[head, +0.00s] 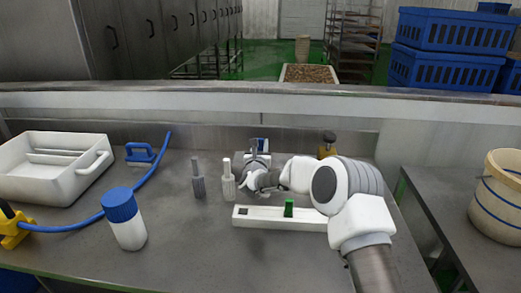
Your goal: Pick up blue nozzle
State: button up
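A small patch of blue (262,145), which may be the blue nozzle, shows at the far side of the steel table. My gripper (259,148) is right at it, with its fingers toward the back wall. The gripper body hides most of the blue part. I cannot tell whether the fingers are apart from it or closed on it. A white holder bar (265,221) lies in front of my gripper. It has a green piece (289,207) standing in it and a dark square hole at its left end.
A grey nozzle-like piece (198,182) and a paler one (228,184) stand left of my gripper. A blue-capped bottle (127,230), blue brush (140,153), blue hose (88,220) and white tray (62,197) are farther left. A yellow-black item (327,144) stands behind my arm.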

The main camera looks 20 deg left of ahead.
grip_shut()
jog(key=shift+r, duration=0.1)
jog(key=shift+r, duration=0.2)
notch_tip(320, 180, up, 3)
jog(key=shift+r, duration=0.1)
jog(key=d+r, duration=0.7)
jog(key=d, duration=0.4)
jog(key=shift+s+d+b, duration=0.3)
jog(key=shift+s+b, duration=0.05)
jog(key=shift+r, duration=0.15)
jog(key=shift+r, duration=2.95)
